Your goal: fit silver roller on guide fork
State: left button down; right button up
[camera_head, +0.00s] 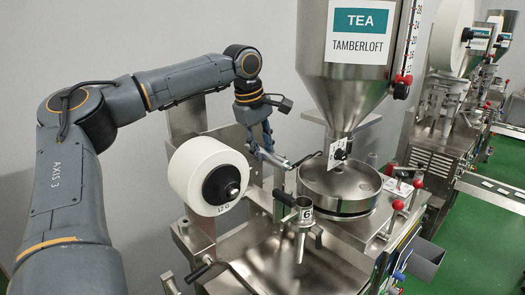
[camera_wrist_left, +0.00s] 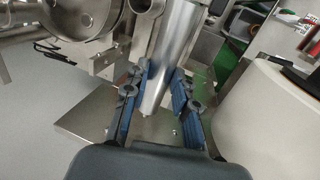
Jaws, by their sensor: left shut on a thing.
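The silver roller (camera_wrist_left: 174,55) is a smooth, bright metal cylinder, seen slanting through the middle of the left wrist view. My left gripper (camera_wrist_left: 160,92) is shut on it, with blue-padded fingers on both sides of its lower end. In the head view my left gripper (camera_head: 266,148) hangs down behind and to the right of the white paper roll. I cannot pick out the guide fork with certainty in either view. My right gripper is not in view.
The white paper roll (camera_head: 208,176) is close to my left gripper and also fills the right of the wrist view (camera_wrist_left: 262,118). A round steel pan (camera_head: 338,190) sits under the TEA hopper (camera_head: 350,75).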

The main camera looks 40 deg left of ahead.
pick_arm(q)
jog(key=shift+w+a+f, duration=0.15)
jog(key=shift+a+f, duration=0.05)
jog(key=shift+f, duration=0.3)
jog(key=shift+s+d+r, duration=0.2)
jog(key=shift+s+d, duration=0.05)
jog(key=shift+d+r, duration=0.1)
jog(key=shift+r, duration=0.1)
jog(key=f, duration=0.2)
jog(key=f+b, duration=0.1)
jog(key=shift+a+f, duration=0.1)
jog(key=shift+a, duration=0.15)
notch_tip(320, 180, down, 3)
jog(key=shift+r+b, duration=0.1)
jog(key=shift+b, duration=0.45)
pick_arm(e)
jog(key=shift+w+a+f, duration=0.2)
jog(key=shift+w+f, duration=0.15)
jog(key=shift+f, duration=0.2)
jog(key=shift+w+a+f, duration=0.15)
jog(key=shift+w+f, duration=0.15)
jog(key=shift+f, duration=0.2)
pick_arm(q)
jog(key=shift+d, duration=0.1)
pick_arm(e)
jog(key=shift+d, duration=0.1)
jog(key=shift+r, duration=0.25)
